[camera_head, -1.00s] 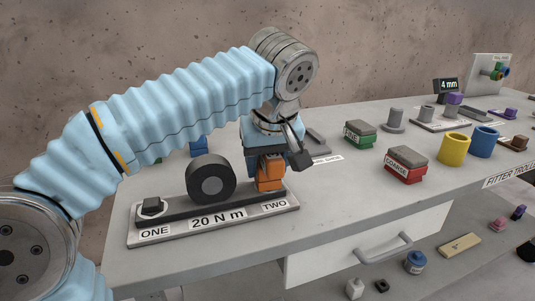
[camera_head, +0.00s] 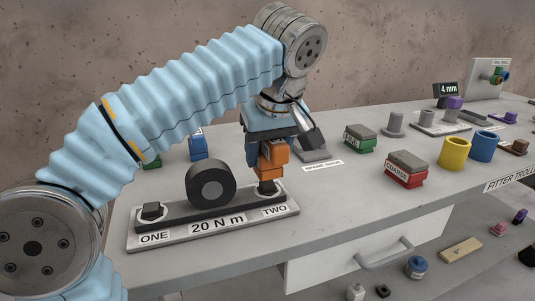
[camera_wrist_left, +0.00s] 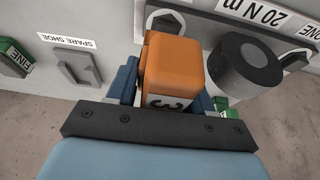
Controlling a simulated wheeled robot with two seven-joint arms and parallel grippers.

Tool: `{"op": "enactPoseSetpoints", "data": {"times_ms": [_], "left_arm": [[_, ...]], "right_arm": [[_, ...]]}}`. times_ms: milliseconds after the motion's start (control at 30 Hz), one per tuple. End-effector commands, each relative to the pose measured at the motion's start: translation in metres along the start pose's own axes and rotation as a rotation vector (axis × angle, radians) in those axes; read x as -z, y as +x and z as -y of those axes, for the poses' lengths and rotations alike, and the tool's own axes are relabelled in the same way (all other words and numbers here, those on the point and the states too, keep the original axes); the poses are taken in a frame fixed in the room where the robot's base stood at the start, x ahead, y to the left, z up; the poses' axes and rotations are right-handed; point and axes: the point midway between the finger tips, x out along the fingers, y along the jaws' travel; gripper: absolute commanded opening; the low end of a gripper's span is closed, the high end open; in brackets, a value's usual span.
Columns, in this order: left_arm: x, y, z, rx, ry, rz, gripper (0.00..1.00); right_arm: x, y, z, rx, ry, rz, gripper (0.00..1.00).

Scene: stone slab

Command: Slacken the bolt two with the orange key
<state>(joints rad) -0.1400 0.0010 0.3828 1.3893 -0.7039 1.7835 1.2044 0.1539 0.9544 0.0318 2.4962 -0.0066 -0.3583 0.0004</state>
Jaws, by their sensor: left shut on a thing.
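My left gripper (camera_head: 270,142) is shut on the orange key (camera_head: 272,160), a blocky orange piece, and holds it upright just above bolt two (camera_head: 266,188). In the left wrist view the orange key (camera_wrist_left: 175,65) sits between the blue fingers, with a white label carrying a dark mark. A dark hex head, bolt two (camera_wrist_left: 166,21), shows beside the key there. Whether the key's lower end touches the bolt is hard to tell. Bolt one (camera_head: 152,210) stands at the other end of the dark bar. My right gripper is not in view.
The base plate (camera_head: 218,224) reads ONE, 20 N m and TWO, with a dark round wheel (camera_head: 211,184) between the bolts. A spare shoe (camera_head: 312,150), a red COARSE block (camera_head: 406,170) and a green FINE block (camera_head: 360,138) stand to the right. Yellow (camera_head: 454,153) and blue (camera_head: 482,146) cups are farther right.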

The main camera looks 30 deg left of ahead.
Motion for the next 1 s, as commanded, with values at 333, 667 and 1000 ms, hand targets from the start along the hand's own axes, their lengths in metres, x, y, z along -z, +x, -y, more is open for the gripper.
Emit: {"op": "enactPoseSetpoints", "data": {"times_ms": [333,667,1000], "left_arm": [[0.004,-0.009,-0.001,-0.002,0.000,-0.002,0.00],[0.015,-0.037,-0.002,-0.003,0.002,-0.002,0.00],[0.019,-0.046,0.000,0.000,0.000,-0.001,0.00]], "right_arm": [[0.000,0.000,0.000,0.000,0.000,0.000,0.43],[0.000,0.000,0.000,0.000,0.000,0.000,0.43],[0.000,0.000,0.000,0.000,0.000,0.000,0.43]]}}
